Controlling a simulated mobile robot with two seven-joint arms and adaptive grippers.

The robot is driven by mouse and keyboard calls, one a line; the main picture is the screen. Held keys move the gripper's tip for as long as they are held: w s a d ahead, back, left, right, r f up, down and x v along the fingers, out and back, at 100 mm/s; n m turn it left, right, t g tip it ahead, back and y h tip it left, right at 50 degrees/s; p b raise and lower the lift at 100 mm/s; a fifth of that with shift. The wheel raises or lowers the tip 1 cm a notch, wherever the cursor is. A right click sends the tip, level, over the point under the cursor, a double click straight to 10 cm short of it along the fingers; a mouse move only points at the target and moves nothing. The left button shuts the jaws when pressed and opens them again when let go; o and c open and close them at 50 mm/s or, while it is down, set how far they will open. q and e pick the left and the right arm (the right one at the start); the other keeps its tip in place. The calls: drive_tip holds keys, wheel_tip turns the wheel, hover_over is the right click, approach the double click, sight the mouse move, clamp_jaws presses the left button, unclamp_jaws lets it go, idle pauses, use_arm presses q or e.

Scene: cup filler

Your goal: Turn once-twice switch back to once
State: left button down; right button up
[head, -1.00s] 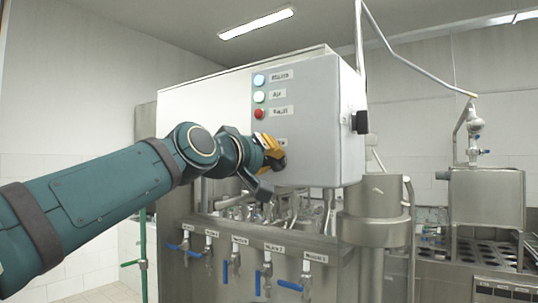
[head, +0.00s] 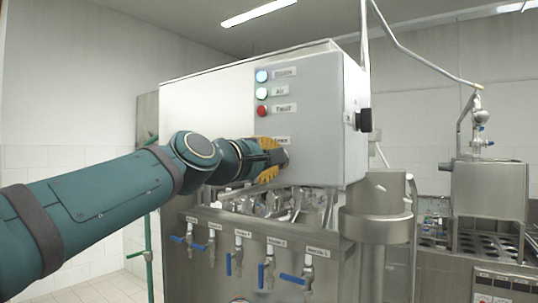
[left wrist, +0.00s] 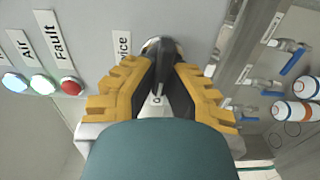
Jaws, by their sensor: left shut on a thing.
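The once-twice switch is a dark knob (left wrist: 158,48) on the front of the grey control box (head: 320,110), beside a label that reads partly "...vice" in the left wrist view. My left gripper (head: 276,157) reaches it from the left. In the left wrist view its yellow-backed fingers (left wrist: 160,75) are shut on the knob, one on each side. In the head view the gripper mostly hides the knob. The setting it points to cannot be read. My right gripper is not in view.
Above the switch are a blue-white lamp (head: 262,76), a green-white Air lamp (head: 262,92) and a red Fault lamp (head: 262,111). A black knob (head: 364,120) sits on the box's right side. Several blue-handled valves (head: 265,272) line the front below. A metal cylinder (head: 375,228) stands right.

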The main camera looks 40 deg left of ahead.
use_arm(q)
drive_tip(key=shift+n, duration=0.4)
drive_tip(key=c, duration=1)
unclamp_jaws()
drive_tip(key=shift+s, duration=0.1)
drive_tip(key=s, duration=0.4)
drive_tip(key=s+d, duration=0.1)
drive_tip(key=s, duration=0.6)
drive_tip(key=shift+s+d, duration=0.15)
drive_tip(key=shift+s, duration=0.2)
